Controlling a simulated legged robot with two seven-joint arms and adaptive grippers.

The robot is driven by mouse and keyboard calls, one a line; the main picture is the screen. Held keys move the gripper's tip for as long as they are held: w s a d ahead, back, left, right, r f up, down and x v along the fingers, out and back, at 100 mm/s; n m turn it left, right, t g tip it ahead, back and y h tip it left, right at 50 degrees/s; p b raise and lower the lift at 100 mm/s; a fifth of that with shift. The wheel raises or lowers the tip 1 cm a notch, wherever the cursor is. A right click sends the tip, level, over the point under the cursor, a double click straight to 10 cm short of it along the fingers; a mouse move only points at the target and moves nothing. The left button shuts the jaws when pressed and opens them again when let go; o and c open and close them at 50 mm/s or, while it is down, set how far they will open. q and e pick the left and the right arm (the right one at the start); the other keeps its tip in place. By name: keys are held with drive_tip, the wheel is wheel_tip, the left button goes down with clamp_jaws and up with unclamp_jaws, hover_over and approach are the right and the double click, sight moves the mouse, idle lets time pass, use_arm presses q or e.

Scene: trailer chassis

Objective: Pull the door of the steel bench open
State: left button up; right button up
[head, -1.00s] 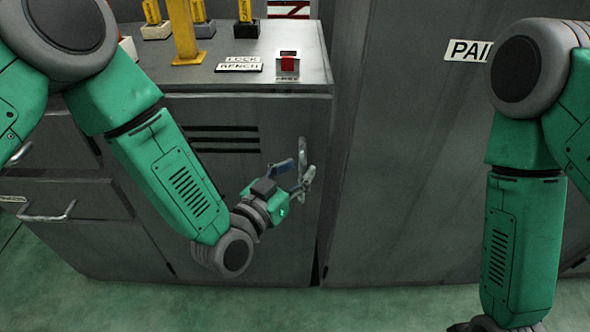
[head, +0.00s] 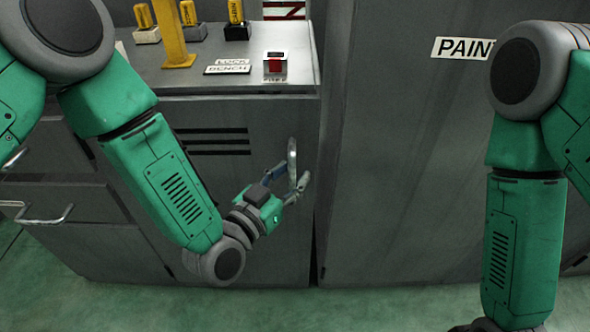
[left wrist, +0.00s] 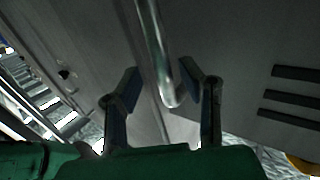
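The steel bench (head: 188,100) stands ahead with its grey door (head: 222,165) shut flush in its front. The door's upright metal bar handle (head: 292,153) is near the door's right edge. My left gripper (head: 289,178) is at the lower part of the handle, fingers open. In the left wrist view, the handle (left wrist: 153,45) runs down between the two fingertips of my left gripper (left wrist: 160,74), with a gap showing on each side. Some of the door is hidden behind my left arm.
A tall grey cabinet (head: 400,160) with a PAINT label stands right beside the bench. Drawers with bar handles (head: 45,213) are at the left. A red switch (head: 275,66) and yellow-topped items sit on the bench. Green floor (head: 390,305) is clear in front.

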use_arm(q)
drive_tip(key=v, duration=1.1)
drive_tip(key=shift+w+a, duration=0.2)
drive_tip(key=shift+a, duration=0.15)
use_arm(e)
drive_tip(key=shift+a, duration=0.1)
